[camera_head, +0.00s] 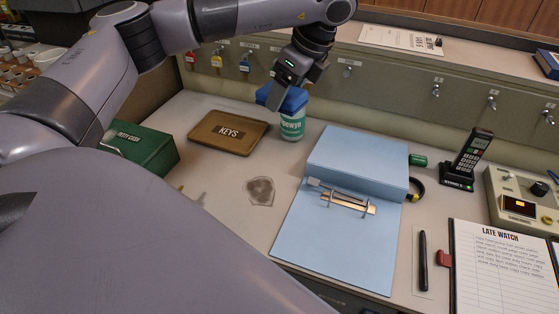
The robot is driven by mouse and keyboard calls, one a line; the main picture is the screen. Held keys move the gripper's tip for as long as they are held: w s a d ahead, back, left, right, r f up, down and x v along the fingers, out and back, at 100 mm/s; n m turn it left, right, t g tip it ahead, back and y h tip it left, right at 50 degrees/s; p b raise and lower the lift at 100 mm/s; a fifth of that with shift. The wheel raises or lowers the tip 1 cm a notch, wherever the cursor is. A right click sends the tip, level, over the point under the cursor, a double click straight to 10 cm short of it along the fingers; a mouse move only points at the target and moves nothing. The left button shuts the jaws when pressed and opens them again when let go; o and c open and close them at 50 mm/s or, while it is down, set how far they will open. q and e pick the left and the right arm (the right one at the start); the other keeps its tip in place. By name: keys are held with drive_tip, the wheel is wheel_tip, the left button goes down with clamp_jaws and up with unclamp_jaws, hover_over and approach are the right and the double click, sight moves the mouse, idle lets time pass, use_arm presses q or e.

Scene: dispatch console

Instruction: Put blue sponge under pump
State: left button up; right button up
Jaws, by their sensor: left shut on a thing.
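My left gripper (279,92) comes down from the top centre and is shut on a blue thing that looks like the blue sponge (292,103). The sponge shows on both sides of the fingers. Right below it stands a white and green bottle (292,128) with lettering on its label. The sponge and gripper cover the bottle's top, so no pump head shows, and I cannot tell whether sponge and bottle touch. My right gripper is not in view.
A brown KEYS tray (205,141) and green cash box (147,152) stand left of the bottle. An open blue folder (327,240) lies to its right. A handset (466,160), a control box (510,193) and a LATE WATCH clipboard (490,295) are farther right. The key panel (390,90) rises behind.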

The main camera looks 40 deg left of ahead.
use_arm(q)
drive_tip(key=shift+w+a+r+n+g, duration=0.15)
drive_tip(key=shift+n+g, duration=0.25)
drive_tip(key=shift+n, duration=0.5)
drive_tip(key=shift+a+f, duration=0.1)
drive_tip(key=shift+f, duration=0.2)
drive_tip(key=b, duration=0.6)
hover_over(278, 169)
drive_tip(key=d, duration=0.2)
drive_tip(key=shift+n, duration=0.3)
drive_tip(key=f, duration=1.4)
drive_tip(key=shift+w+a+f, duration=0.15)
drive_tip(key=shift+a, duration=0.05)
drive_tip(key=shift+f, duration=2.55)
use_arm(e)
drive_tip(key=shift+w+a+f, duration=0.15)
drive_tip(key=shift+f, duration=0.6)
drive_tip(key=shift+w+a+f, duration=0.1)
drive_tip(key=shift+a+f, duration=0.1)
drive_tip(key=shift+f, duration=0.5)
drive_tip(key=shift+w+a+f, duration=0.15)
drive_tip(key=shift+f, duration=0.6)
use_arm(q)
drive_tip(key=shift+f, duration=0.1)
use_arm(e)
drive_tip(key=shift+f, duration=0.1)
use_arm(q)
drive_tip(key=o, duration=1.1)
